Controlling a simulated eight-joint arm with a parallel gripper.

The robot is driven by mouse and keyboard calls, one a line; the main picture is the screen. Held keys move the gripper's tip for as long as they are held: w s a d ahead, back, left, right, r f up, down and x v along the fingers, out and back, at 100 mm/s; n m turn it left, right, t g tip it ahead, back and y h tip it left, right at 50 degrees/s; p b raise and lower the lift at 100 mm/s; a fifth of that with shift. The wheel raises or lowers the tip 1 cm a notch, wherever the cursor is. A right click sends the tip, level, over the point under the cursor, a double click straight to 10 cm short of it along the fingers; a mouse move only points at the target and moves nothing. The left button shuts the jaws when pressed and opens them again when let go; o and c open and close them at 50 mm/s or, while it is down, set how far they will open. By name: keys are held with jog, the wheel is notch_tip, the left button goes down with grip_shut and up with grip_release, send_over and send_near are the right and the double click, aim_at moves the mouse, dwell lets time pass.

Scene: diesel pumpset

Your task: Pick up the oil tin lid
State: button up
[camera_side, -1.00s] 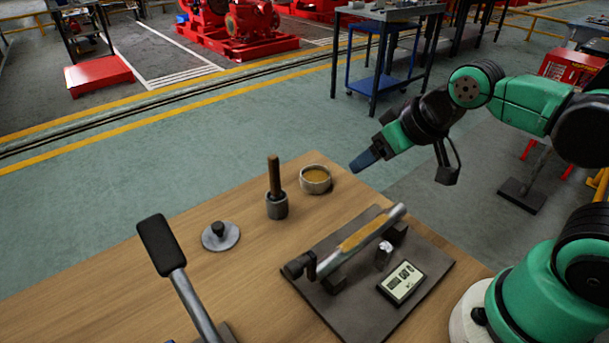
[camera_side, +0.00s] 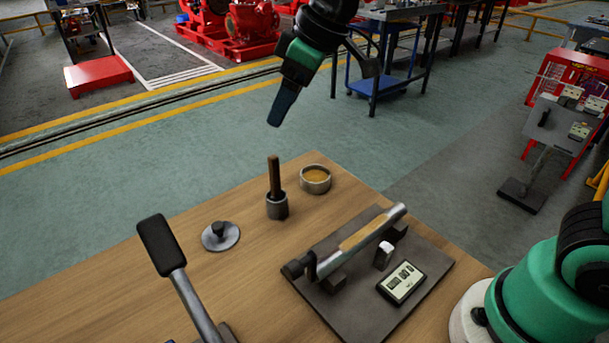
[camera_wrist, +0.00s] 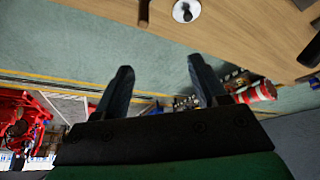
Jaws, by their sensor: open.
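The oil tin lid, a grey disc with a dark knob (camera_side: 220,236), lies flat on the wooden table at the left. In the wrist view the lid (camera_wrist: 183,12) shows at the top edge. An open round tin with amber contents (camera_side: 316,175) stands at the table's back edge. My gripper (camera_side: 274,122) is raised above and behind the table, pointing down, apart from the lid and to its right. In the wrist view my gripper (camera_wrist: 161,76) has its two blue fingers spread apart with nothing between them.
A metal cup with an upright wooden handle (camera_side: 276,205) stands between lid and tin. A dark plate (camera_side: 340,315) carries a silver bar and a digital gauge (camera_side: 402,283). A black-handled lever (camera_side: 178,265) rises near the lid at the front left.

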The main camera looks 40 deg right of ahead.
jog(key=w+a+f+n+g+y, duration=0.1)
jog(key=w+a+f+n+g, duration=0.15)
jog(key=w+a+n, duration=0.5)
jog(key=m, duration=0.2)
send_over(218, 225)
jog(key=d, duration=0.2)
jog(key=f, duration=1.3)
jog(key=shift+s+f, duration=0.15)
jog(key=shift+s, duration=0.25)
jog(key=shift+y, duration=0.3)
jog(key=shift+x, duration=2.9)
jog(key=shift+d, duration=0.1)
grip_shut()
